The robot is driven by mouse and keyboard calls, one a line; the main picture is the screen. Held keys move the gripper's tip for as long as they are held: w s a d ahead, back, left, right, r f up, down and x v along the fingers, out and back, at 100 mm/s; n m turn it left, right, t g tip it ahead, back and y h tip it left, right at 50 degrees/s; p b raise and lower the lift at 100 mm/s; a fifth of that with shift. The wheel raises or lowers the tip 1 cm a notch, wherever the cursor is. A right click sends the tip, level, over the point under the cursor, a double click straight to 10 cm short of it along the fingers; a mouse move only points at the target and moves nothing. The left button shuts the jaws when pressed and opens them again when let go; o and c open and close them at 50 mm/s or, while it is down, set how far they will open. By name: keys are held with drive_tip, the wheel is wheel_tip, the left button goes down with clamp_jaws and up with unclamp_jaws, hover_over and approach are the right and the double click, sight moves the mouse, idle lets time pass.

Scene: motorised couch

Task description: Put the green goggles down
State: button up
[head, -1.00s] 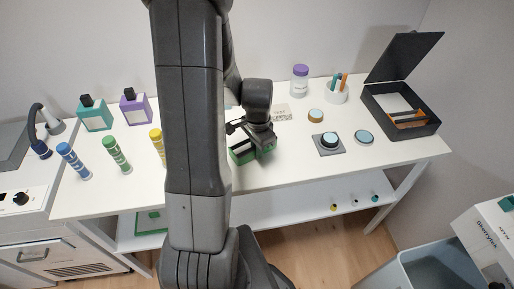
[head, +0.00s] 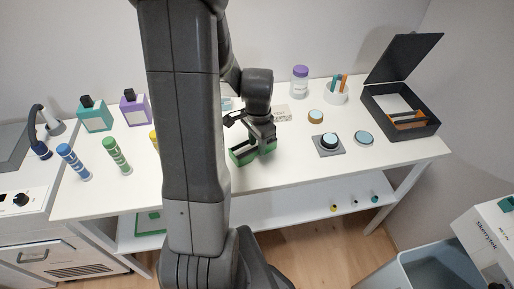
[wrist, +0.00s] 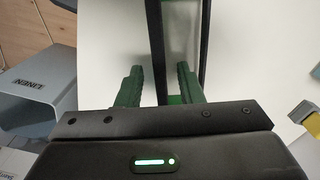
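The green goggles (head: 238,157) are on the white table near its front edge, in the middle of the head view, partly hidden by my arm and gripper. My gripper (head: 263,146) is low over their right part. In the wrist view, the gripper (wrist: 160,88) has its two green fingers apart. A dark band of the goggles (wrist: 156,45) runs between the fingers, with visible gaps on both sides. A bit of green shows between and below the fingertips. How the goggles touch the table is hard to see.
An open dark box (head: 400,112) stands at the right end. Table between goggles and button block is clear.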

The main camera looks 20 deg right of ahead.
wheel_tip(320, 180, up, 9)
idle(0.3)
drive_tip(key=shift+d, duration=0.15)
idle(0.4)
